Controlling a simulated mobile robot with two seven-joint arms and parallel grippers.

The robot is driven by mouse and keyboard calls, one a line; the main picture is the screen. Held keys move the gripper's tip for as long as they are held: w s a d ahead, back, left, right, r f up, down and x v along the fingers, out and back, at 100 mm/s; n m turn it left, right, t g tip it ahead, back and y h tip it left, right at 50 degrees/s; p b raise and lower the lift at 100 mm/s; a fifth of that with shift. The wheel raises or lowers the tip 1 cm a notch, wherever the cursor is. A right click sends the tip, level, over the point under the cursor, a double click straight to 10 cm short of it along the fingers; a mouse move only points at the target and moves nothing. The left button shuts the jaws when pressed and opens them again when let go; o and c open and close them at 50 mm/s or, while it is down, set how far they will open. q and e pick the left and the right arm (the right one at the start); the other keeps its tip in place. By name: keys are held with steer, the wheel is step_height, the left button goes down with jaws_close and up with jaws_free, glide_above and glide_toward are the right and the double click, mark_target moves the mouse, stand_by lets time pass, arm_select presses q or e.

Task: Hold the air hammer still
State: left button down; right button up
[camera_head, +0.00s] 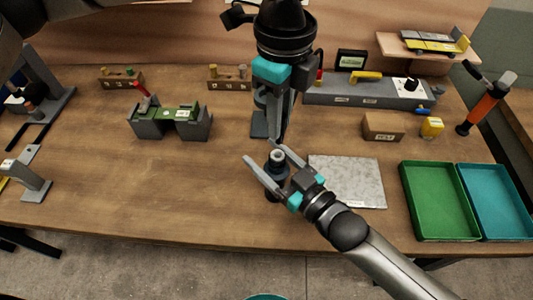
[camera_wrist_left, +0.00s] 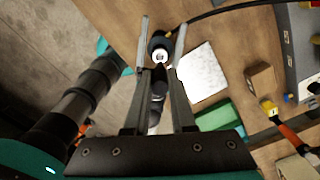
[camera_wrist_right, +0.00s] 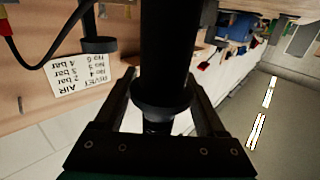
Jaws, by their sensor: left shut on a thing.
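The air hammer (camera_head: 277,158) is a dark, round-bodied tool with a pale ring at its top, above the bench. My left gripper (camera_head: 279,137) comes down from above and is shut on it; the exact contact is partly hidden by the fingers. In the left wrist view the ringed end (camera_wrist_left: 160,57) shows between the fingertips. My right gripper (camera_head: 260,150) reaches in from the lower right, its two fingers spread on either side of the dark body. In the right wrist view a black cylinder with a flange (camera_wrist_right: 162,95) stands between the fingers.
A pale metal sheet (camera_head: 350,185) lies just right of the grippers. Green (camera_head: 407,205) and blue (camera_head: 527,205) trays sit at the right.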

steer(key=shift+o, duration=1.2)
steer(key=v, duration=1.2)
